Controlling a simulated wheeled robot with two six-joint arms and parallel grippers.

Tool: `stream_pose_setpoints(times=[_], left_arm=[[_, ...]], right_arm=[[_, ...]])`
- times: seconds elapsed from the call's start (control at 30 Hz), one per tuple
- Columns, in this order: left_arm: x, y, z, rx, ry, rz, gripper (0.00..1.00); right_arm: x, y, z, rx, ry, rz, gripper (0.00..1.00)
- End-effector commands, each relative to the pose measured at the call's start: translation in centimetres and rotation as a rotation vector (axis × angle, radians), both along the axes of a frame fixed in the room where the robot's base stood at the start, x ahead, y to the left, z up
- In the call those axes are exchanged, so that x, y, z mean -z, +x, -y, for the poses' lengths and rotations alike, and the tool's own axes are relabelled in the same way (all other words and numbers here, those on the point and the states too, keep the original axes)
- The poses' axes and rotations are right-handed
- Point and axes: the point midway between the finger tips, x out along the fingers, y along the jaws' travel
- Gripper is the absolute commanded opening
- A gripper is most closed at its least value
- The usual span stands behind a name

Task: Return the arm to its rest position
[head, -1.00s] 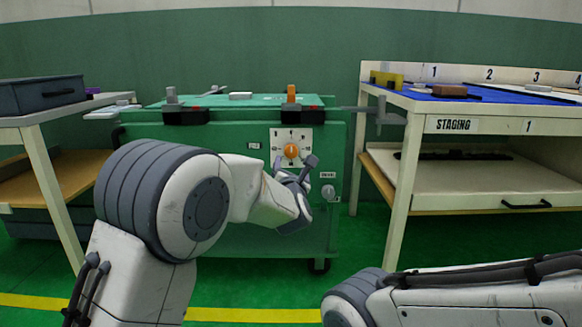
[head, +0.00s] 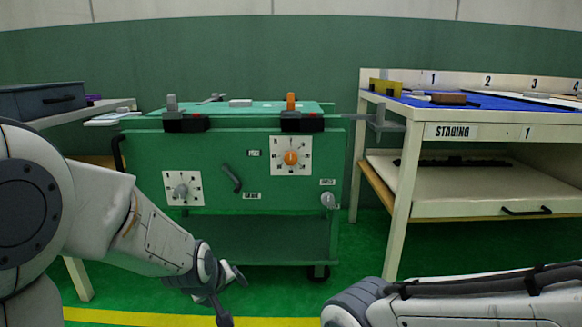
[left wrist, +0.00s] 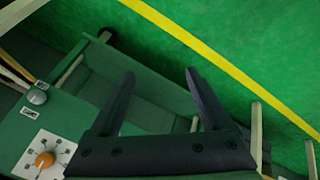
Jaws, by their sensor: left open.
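My left arm comes in from the left in the head view. Its gripper (head: 228,297) hangs low in front of the green cart (head: 225,148), above the floor near the yellow line. In the left wrist view the two dark fingers (left wrist: 158,98) are spread apart with nothing between them. The cart's lower shelf and the floor show beyond them. My right arm lies across the lower right of the head view; its gripper is outside the picture.
The cart front carries an orange dial (head: 291,158), a grey dial (head: 181,189), a dark handle (head: 231,179) and a grey knob (head: 327,200). The staging table (head: 396,180) stands right, and another table with a dark case (head: 45,100) left. Open green floor lies in front.

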Motion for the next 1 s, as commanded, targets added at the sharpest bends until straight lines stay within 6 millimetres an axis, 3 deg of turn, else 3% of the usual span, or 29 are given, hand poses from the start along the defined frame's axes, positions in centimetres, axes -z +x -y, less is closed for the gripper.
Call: stream_pose_setpoints(times=[0.1,0.37,0.4,0.67,1.0], left_arm=[[1.7,-4.6,-1.9,0.188,0.138,-0.118,0.82],[4.0,-13.7,-4.9,0.574,0.323,-0.342,0.82],[1.8,-13.4,-3.7,0.596,0.323,-0.331,0.82],[-4.9,-15.7,0.9,0.754,0.325,-0.344,0.82],[-17.6,-22.5,7.4,1.071,0.344,-0.381,0.82]], right_arm=[[0.0,0.0,0.0,0.0,0.0,0.0,0.82],[-0.2,0.0,0.0,0.0,0.0,0.0,0.82],[-1.9,0.0,0.0,0.0,-0.001,-0.001,0.82],[-7.2,0.0,0.0,0.0,0.0,0.0,0.82],[-17.0,0.0,0.0,0.0,0.0,0.0,0.82]])
